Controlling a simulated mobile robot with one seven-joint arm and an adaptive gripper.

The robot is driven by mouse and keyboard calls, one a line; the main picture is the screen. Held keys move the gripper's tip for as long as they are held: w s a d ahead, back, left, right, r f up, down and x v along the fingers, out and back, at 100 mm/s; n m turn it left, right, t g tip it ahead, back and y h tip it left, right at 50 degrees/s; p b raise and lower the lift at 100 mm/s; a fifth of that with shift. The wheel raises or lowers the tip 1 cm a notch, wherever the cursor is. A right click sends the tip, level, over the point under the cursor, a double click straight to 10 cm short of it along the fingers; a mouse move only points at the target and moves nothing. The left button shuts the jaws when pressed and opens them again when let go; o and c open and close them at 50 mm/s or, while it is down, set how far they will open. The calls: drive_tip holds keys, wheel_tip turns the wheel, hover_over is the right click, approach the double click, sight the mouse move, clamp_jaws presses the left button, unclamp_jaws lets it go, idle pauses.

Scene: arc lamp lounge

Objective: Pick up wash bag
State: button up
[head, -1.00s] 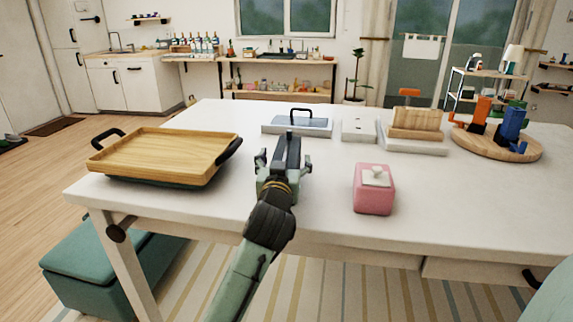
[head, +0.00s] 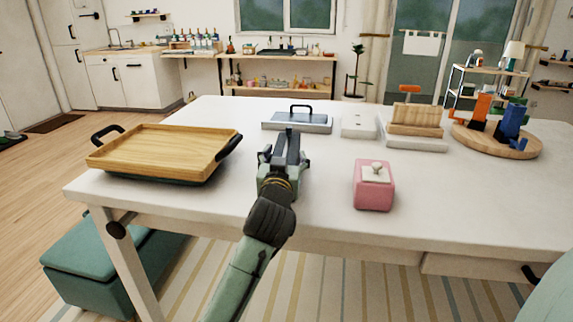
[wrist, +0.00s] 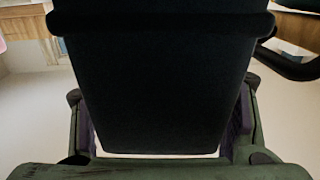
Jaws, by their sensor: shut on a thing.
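The wash bag is a dark, nearly black, boxy thing (head: 291,146) that stands up between the fingers of my gripper (head: 283,165) in the head view. In the wrist view the wash bag (wrist: 155,75) fills the middle of the picture, with a thick band across its upper part. My gripper (wrist: 162,125) is shut on it, one finger on each side. The gripper is over the white table (head: 330,195), left of the middle. The bag's lower part is hidden in the head view, so I cannot tell whether it touches the table.
A wooden tray (head: 160,152) with black handles lies to the left. A pink box (head: 374,190) stands to the right. Behind are a grey slab with a black handle (head: 297,122), a white block (head: 358,126), a wooden holder (head: 415,118) and a round board (head: 490,146).

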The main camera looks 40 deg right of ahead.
drive_tip(key=shift+r, duration=0.15)
drive_tip(key=shift+c, duration=0.3)
drive_tip(key=shift+r, duration=0.55)
wheel_tip(320, 180, up, 2)
drive_tip(key=shift+r+b, duration=0.1)
drive_tip(key=shift+b, duration=0.3)
drive_tip(key=s+a+r+b, duration=0.1)
drive_tip(key=s+a+b, duration=0.4)
drive_tip(key=s, duration=0.9)
drive_tip(key=shift+a+r, duration=0.2)
drive_tip(key=shift+a, duration=1.4)
